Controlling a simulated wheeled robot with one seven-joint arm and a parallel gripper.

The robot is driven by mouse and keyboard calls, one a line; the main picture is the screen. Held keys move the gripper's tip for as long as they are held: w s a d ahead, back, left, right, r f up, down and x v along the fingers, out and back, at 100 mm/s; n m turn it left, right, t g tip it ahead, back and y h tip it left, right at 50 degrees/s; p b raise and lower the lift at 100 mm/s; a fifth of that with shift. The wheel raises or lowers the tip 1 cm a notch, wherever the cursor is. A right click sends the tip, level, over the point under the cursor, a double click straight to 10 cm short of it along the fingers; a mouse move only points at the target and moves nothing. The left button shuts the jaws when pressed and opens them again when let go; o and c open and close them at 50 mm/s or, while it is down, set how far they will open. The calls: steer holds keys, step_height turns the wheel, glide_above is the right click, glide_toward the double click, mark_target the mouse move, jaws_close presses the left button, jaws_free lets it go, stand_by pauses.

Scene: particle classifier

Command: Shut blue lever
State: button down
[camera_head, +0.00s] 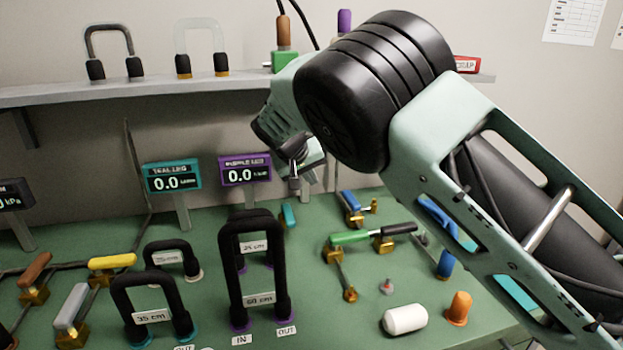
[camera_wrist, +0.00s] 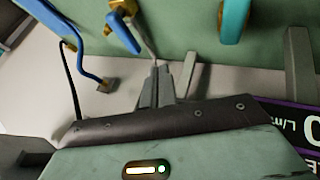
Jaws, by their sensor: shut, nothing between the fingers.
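The blue lever (camera_head: 351,202) is a short blue handle on a brass valve at the back middle of the green bench, behind the green lever. In the wrist view the blue lever (camera_wrist: 122,32) is at the top, with its brass body partly cut off by the picture edge. My gripper (camera_head: 296,188) is shut and empty, left of the blue lever and in front of the purple display. In the wrist view my gripper's fingertips (camera_wrist: 158,68) are together, below the lever and apart from it.
A green lever (camera_head: 350,238) stands in front of the blue one. A teal piece (camera_head: 288,215) is just below my gripper. Black tube loops (camera_head: 235,265) rise at front left. A purple display (camera_head: 245,170) and a shelf (camera_head: 150,92) are behind. My arm covers the right side.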

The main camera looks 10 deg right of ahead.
steer(key=shift+s, duration=0.1)
steer(key=s+r+n+g+y+p, duration=0.2)
steer(key=s+r+n, duration=0.1)
steer(key=s, duration=2)
steer(key=s+d+r+n+g+y+p, duration=0.1)
steer(key=s+r+n+g+y+p, duration=0.2)
steer(key=s, duration=2.1)
steer(key=shift+d+n+y+p, duration=0.2)
steer(key=shift+n+y+p, duration=0.1)
steer(key=shift+n, duration=0.3)
